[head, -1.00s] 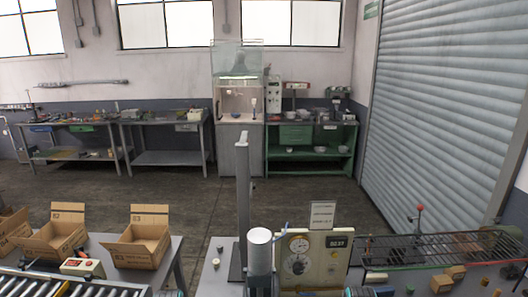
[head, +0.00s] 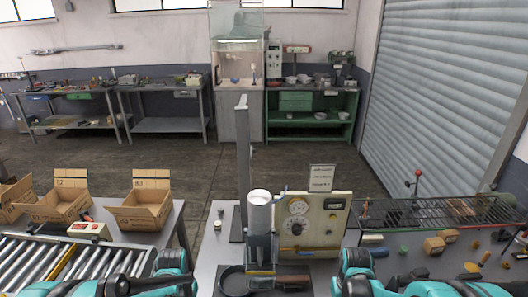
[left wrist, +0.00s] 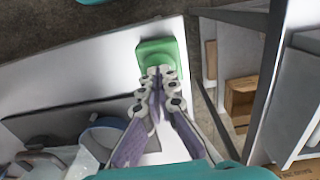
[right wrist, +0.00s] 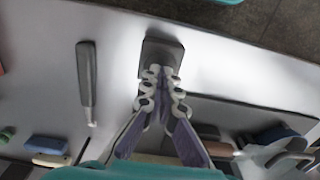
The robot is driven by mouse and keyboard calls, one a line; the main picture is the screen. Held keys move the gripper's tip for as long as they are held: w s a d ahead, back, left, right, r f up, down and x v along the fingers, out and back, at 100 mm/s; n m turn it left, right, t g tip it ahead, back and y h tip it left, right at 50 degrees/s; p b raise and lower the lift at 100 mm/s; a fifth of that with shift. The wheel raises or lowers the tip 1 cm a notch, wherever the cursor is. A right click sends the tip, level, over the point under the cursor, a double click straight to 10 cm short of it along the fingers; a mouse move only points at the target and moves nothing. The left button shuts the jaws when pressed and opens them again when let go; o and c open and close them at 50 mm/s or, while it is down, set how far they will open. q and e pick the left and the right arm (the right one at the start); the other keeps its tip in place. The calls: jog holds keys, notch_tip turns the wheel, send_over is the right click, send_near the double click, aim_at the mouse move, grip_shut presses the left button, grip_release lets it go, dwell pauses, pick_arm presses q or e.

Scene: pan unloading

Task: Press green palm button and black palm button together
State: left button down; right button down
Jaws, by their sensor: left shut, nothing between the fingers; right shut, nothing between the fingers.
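In the left wrist view, the green palm button (left wrist: 160,50) is on a light worktop. My left gripper (left wrist: 158,76) is shut and empty, its fingertips overlapping the near part of the button. In the right wrist view, the black palm button (right wrist: 162,52) is on a light surface. My right gripper (right wrist: 161,76) is shut and empty, its fingertips at the button's near edge. I cannot tell whether either gripper touches its button. In the head view, my arms enter at the bottom, and I cannot make out the two buttons or the fingertips.
In the head view, a dark pan (head: 236,283) lies by a metal cylinder fixture (head: 260,215), with a gauge panel (head: 313,226) behind. A roller conveyor (head: 40,262) and open cartons (head: 143,209) are left. A wire rack (head: 440,211) and small blocks (head: 434,245) are right.

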jog(key=shift+f, duration=0.45)
jog(key=shift+r, duration=0.3)
pick_arm(q)
jog(key=shift+f, duration=0.15)
pick_arm(e)
jog(key=shift+f, duration=0.15)
dwell(0.9)
pick_arm(q)
jog(key=shift+f, duration=0.35)
pick_arm(e)
jog(key=shift+f, duration=0.35)
pick_arm(q)
jog(key=shift+r, duration=0.55)
pick_arm(e)
jog(key=shift+r, duration=0.55)
dwell(1.7)
